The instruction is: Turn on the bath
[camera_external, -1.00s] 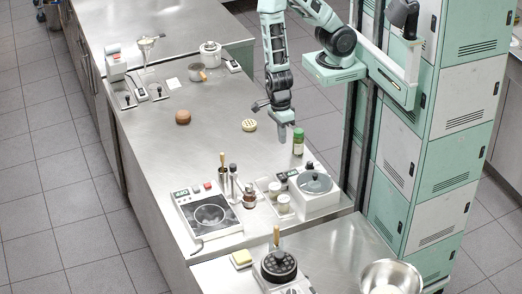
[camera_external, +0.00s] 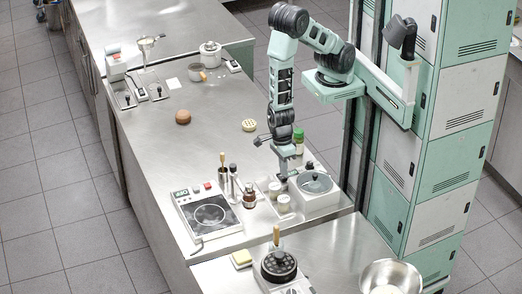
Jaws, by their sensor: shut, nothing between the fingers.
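The bath, a white box (camera_external: 318,204) with a round grey glass-like lid (camera_external: 315,183) and black knob, stands at the right edge of the steel counter. My gripper (camera_external: 283,179) is shut and empty, pointing down at the bath's back left corner. It covers the small dark control area there, so the switch is hidden. I cannot tell whether the fingertips touch it or hover just above.
Pale jars (camera_external: 283,203) stand in a tray left of the bath, and a green-capped bottle (camera_external: 299,140) stands close behind my gripper. A hotplate (camera_external: 208,213) with a display and a brown bottle (camera_external: 249,196) are further left. The counter's middle is mostly clear.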

